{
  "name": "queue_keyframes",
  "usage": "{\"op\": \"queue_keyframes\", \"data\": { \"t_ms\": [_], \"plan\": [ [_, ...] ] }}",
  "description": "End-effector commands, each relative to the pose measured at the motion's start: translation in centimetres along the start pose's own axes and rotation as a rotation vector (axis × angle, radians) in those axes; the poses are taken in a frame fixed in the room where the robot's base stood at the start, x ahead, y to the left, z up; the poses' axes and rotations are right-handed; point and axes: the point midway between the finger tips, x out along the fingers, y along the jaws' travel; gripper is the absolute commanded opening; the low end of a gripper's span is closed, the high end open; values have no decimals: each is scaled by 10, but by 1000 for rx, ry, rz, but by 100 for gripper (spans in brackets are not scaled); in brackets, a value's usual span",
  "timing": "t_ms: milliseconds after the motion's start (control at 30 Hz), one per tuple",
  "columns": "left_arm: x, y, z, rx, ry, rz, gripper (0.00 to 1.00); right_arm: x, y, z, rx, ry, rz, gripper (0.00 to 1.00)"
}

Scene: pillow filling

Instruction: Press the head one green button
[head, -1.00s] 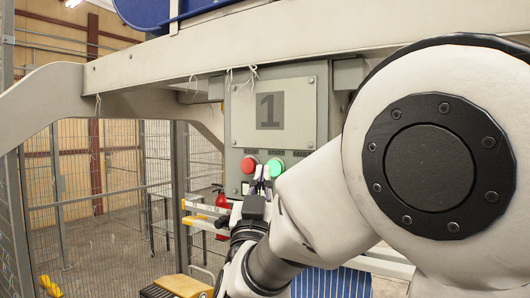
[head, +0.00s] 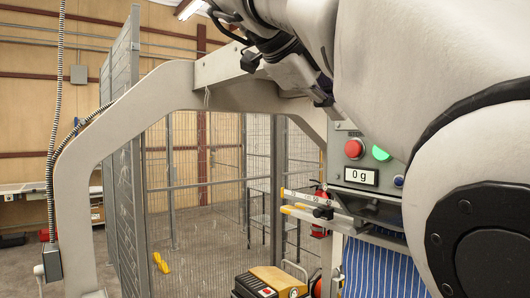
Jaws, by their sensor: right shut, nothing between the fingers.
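The green button (head: 381,153) glows on the grey control panel (head: 341,141) at right of centre. My arm covers the panel's upper and right parts, so no head number shows. A red button (head: 354,149) sits just left of the green one. My right gripper (head: 321,95) is up and to the left of the buttons, in front of the machine frame, and looks apart from them. It is shut and empty, seen dark and at an angle. My left gripper is out of view.
A display reading 0 g (head: 361,177) is below the buttons. Blue striped fabric (head: 372,268) hangs lower down. A yellow-topped black box (head: 272,283) stands at the bottom. A wire-mesh fence (head: 127,150) stands left, beyond the curved machine frame (head: 88,150).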

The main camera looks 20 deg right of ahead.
Motion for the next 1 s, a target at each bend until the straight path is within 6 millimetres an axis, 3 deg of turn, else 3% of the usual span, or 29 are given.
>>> {"op": "queue_keyframes", "data": {
  "t_ms": [367, 833, 900, 1000],
  "plan": [
    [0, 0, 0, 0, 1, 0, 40, 8, -2, -1, 1, 3, 0, 0],
    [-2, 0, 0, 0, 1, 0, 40, 102, -3, -2, 0, 4, 2, 0],
    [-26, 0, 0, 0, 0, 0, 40, 108, -18, -2, -1, 6, 3, 0],
    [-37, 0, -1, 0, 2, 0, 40, 122, -22, -2, 0, 4, 2, 0]
  ]
}}
